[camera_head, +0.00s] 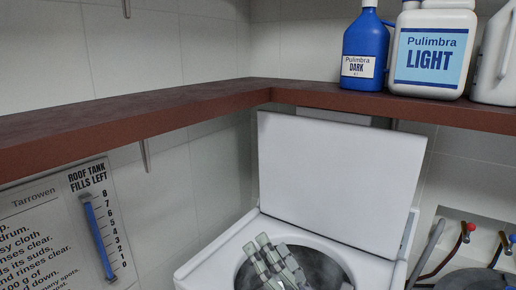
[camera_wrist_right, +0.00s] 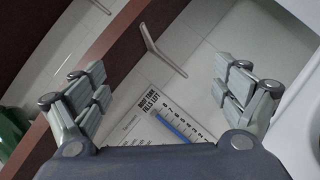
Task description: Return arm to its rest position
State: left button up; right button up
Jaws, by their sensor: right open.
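My right gripper (camera_head: 272,260) shows at the bottom of the head view, in front of the open washing machine (camera_head: 215,262) and overlapping its drum opening. Its grey padded fingers stand wide apart in the right wrist view (camera_wrist_right: 163,84), with nothing between them. The machine's white lid (camera_head: 335,180) is raised. The inside of the drum is partly hidden behind the gripper. My left gripper is not in view.
A brown shelf (camera_head: 130,118) runs along both walls above the machine. A blue bottle (camera_head: 366,50) and a white LIGHT jug (camera_head: 433,50) stand on it. A wall chart with a slider (camera_head: 98,235) hangs at left. Pipes (camera_head: 467,235) are at right.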

jog(key=s+d+f+m+g+h, duration=0.3)
jog(key=d+f+m+h, duration=0.3)
jog(key=d+f+m, duration=0.35)
jog(key=s+d+f+m+g+h, duration=0.25)
jog(key=d+f+m+h, duration=0.45)
jog(key=f+m, duration=0.45)
jog(key=s+d+f+m+g+y, duration=0.1)
jog(key=s+f+m+g, duration=0.45)
jog(key=s, duration=0.45)
jog(key=s+d+f+m+g, duration=0.1)
jog(key=s+f+m+g, duration=0.4)
jog(key=s, duration=0.6)
notch_tip(320, 180, down, 32)
jog(key=n+g+b, duration=0.1)
jog(key=n+b, duration=0.1)
jog(key=b, duration=0.3)
jog(key=s+d+f+b, duration=0.1)
jog(key=s+f+b, duration=0.1)
jog(key=s+f, duration=0.6)
jog(key=s+d+f+g+b, duration=0.1)
jog(key=s+d+f+b, duration=0.1)
jog(key=s+f, duration=0.7)
notch_tip(320, 180, down, 4)
jog(key=shift+s+f+b, duration=0.1)
jog(key=shift+s+b, duration=0.15)
jog(key=shift+b, duration=0.25)
